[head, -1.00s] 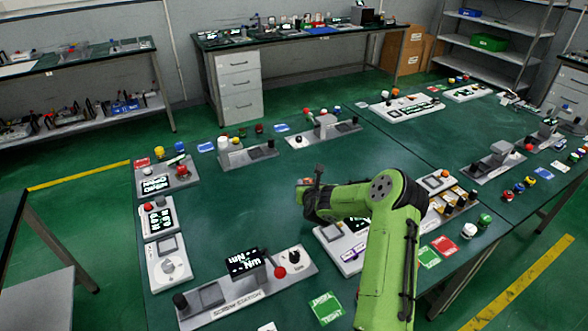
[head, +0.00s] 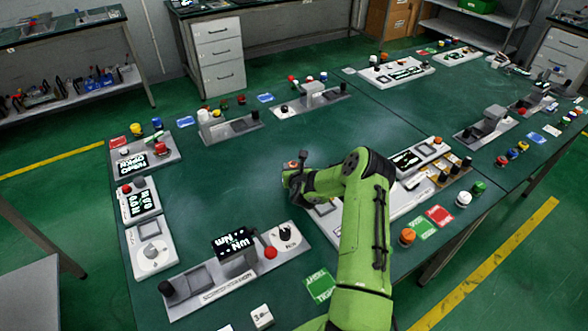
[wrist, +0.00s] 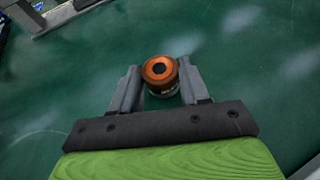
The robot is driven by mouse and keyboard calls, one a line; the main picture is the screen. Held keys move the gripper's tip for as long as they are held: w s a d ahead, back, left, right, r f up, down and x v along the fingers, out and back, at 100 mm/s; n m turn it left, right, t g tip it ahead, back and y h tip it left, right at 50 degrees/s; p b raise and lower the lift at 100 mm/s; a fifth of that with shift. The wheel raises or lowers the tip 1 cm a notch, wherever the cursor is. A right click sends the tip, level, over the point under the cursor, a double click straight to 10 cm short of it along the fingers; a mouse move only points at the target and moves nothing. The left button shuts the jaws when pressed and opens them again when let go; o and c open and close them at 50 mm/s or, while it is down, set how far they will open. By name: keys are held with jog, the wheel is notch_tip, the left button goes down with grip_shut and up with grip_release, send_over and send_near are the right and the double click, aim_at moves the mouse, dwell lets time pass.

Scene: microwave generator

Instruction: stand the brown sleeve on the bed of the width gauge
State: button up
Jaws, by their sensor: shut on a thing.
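My gripper (wrist: 158,76) is shut on the brown sleeve (wrist: 161,69), a short round piece with an orange-brown top, a dark centre hole and a darker labelled side. It sits between the two grey fingers, over green surface. In the head view my gripper (head: 293,178) is above the middle of the green table, and a small brownish bit of the sleeve shows at its tip. The label of the width gauge cannot be read. Grey devices with flat beds stand at the table's back left (head: 232,127) and back middle (head: 310,98); I cannot tell which is the gauge.
A device with a lit display (head: 234,243) and a red knob stands at the front left. A white panel (head: 150,247) is at the left edge. The table's middle is clear.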

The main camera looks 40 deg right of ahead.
jog(key=o, duration=0.7)
jog(key=shift+f, duration=0.1)
jog(key=shift+c, duration=0.2)
jog(key=o, duration=0.4)
jog(key=shift+o, duration=0.2)
